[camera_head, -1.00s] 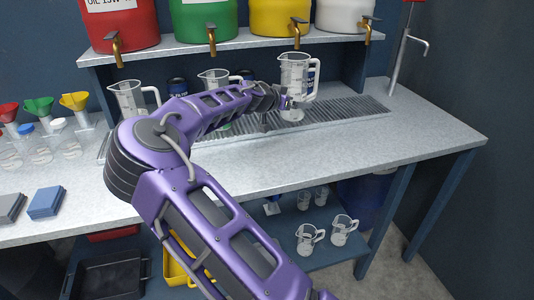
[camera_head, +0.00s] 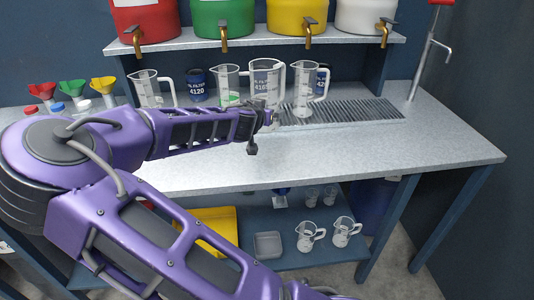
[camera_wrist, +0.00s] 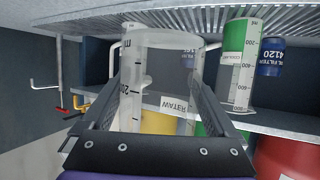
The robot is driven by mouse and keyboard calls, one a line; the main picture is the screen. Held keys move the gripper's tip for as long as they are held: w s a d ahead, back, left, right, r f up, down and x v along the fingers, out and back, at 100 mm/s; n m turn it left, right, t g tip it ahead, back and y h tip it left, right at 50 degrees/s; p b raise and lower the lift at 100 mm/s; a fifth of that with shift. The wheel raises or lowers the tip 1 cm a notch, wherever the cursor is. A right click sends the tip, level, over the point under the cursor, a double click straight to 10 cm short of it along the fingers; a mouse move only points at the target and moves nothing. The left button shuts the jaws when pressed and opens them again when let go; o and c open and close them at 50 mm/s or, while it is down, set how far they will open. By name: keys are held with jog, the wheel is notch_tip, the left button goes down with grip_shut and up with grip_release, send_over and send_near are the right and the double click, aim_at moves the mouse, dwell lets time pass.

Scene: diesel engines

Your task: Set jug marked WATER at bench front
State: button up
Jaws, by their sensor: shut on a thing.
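The clear jug marked WATER (camera_wrist: 155,85) fills the middle of the wrist view, its lettering upside down. My gripper (camera_wrist: 160,115) has a finger on each side of it and is shut on it. In the head view the held jug (camera_head: 266,82) is upright over the left part of the grate, its lower part partly hidden by my gripper (camera_head: 268,117). I cannot tell whether its base touches the grate. The bench front (camera_head: 330,172) is bare at the right of my arm.
Other clear jugs stand close on both sides, one at the right (camera_head: 308,84) and one marked COOLANT (camera_wrist: 235,70). Blue oil filters (camera_head: 197,84) stand behind. Coloured tanks with taps (camera_head: 224,18) hang above on a shelf.

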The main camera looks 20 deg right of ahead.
jog(key=shift+s+a+f, duration=0.15)
jog(key=shift+f, duration=0.05)
notch_tip(320, 180, down, 10)
jog(key=shift+r+b, duration=0.1)
jog(key=shift+b, duration=0.9)
jog(key=shift+f, duration=0.25)
jog(key=o, duration=1.1)
jog(key=shift+r, duration=0.1)
jog(key=shift+r, duration=0.1)
jog(key=shift+a+r, duration=0.15)
jog(key=shift+r, duration=0.05)
jog(key=p+v, duration=0.1)
jog(key=v, duration=1)
jog(key=shift+s+a, duration=0.15)
jog(key=shift+s, duration=0.25)
